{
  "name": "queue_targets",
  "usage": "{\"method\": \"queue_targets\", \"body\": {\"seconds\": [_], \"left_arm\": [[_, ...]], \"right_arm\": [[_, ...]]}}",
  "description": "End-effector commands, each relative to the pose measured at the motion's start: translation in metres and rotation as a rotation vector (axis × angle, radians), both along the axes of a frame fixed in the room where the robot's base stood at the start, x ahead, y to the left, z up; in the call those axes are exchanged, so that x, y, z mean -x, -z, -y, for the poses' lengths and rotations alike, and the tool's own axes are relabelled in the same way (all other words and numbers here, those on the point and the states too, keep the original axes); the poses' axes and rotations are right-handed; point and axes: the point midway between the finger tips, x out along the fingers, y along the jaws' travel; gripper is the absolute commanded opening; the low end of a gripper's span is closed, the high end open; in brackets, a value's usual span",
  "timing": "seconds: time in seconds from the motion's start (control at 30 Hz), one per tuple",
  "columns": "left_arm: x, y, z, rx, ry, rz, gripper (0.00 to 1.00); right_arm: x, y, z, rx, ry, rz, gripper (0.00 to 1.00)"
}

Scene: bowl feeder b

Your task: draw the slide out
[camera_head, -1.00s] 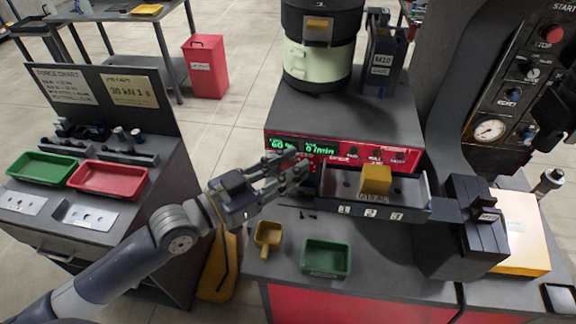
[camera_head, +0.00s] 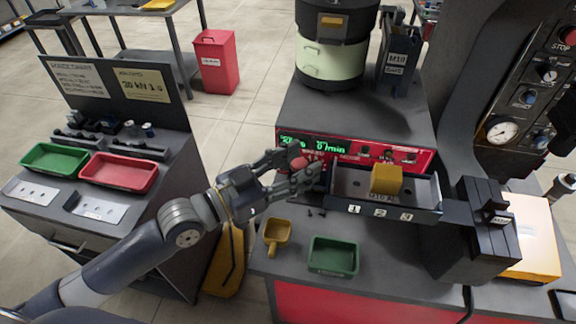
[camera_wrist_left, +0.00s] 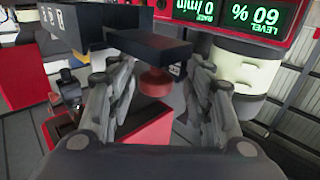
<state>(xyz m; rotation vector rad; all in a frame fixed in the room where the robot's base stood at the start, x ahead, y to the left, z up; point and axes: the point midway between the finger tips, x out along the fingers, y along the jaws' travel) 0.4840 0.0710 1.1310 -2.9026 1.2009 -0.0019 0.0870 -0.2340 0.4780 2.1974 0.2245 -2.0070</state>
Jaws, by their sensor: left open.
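The dark slide tray (camera_head: 345,207) on the feeder's front has the labels 1, 2 and 3 along its front wall. A yellow block (camera_head: 386,180) sits over it. A red knob (camera_wrist_left: 155,82) shows at the slide's left end. In the head view the knob (camera_head: 305,162) is partly hidden by my fingers. My left gripper (camera_head: 301,168) is open, with its fingers on either side of the knob. In the left wrist view the gripper (camera_wrist_left: 170,80) shows gaps between the fingers and the knob. My right gripper is not in view.
A green bin (camera_head: 333,257) and a yellow scoop (camera_head: 277,236) stand on the bench in front of the slide. A black block fixture (camera_head: 480,240) stands at the tray's right end. A side stand holds a red tray (camera_head: 118,173) and a green tray (camera_head: 54,160).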

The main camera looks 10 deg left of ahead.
Motion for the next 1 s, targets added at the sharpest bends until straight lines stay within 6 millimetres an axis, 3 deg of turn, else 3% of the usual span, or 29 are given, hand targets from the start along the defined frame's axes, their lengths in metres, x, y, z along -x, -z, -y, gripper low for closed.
{"method": "queue_targets", "body": {"seconds": [0.6,1.0], "left_arm": [[0.055,0.002,-0.056,-0.004,-0.001,-0.004,0.47],[0.079,0.002,-0.082,-0.001,-0.004,-0.003,0.47]], "right_arm": [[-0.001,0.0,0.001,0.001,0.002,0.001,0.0],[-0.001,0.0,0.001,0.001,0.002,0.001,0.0]]}}
